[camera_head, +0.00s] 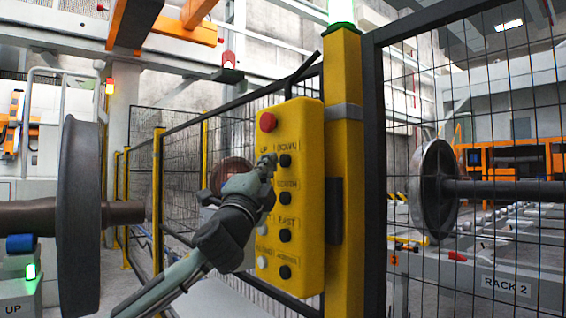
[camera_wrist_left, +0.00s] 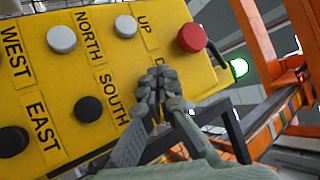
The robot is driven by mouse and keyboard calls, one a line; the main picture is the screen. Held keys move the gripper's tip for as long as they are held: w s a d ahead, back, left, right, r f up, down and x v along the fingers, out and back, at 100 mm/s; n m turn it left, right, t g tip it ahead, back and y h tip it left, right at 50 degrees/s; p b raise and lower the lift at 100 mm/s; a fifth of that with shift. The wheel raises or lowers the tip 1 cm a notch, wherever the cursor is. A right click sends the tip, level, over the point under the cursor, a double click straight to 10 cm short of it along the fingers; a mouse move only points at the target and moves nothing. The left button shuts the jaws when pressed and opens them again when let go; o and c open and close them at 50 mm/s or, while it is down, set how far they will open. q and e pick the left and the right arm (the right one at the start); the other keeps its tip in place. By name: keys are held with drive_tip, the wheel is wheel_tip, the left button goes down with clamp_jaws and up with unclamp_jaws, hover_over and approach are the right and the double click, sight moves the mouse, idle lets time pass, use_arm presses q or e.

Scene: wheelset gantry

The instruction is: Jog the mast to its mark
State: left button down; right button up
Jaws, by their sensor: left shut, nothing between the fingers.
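A yellow push-button pendant (camera_head: 305,125) hangs on a yellow post, with a red stop button (camera_head: 267,122) at its top. White and black buttons sit below beside direction labels. My left gripper (camera_head: 268,162) is shut and empty, its tips close to the black DOWN button (camera_head: 285,160). I cannot tell whether they touch it. In the left wrist view the fingertips (camera_wrist_left: 160,80) cover the DOWN button and part of its label; the white UP button (camera_wrist_left: 125,26) and black SOUTH button (camera_wrist_left: 88,109) show clear. I cannot identify the mast or its mark.
A mesh fence (camera_head: 180,170) runs behind the pendant. A wheelset (camera_head: 435,190) stands beyond the mesh at right, near a RACK 2 sign (camera_head: 506,286). A large wheel (camera_head: 80,215) stands at left. Orange beams (camera_head: 170,28) hang overhead.

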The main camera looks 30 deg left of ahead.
use_arm(q)
drive_tip(key=s, duration=0.1)
drive_tip(key=s+a+b, duration=0.1)
drive_tip(key=s, duration=0.1)
drive_tip(key=s+a+b, duration=0.1)
drive_tip(key=shift+s, duration=0.3)
idle(1.9)
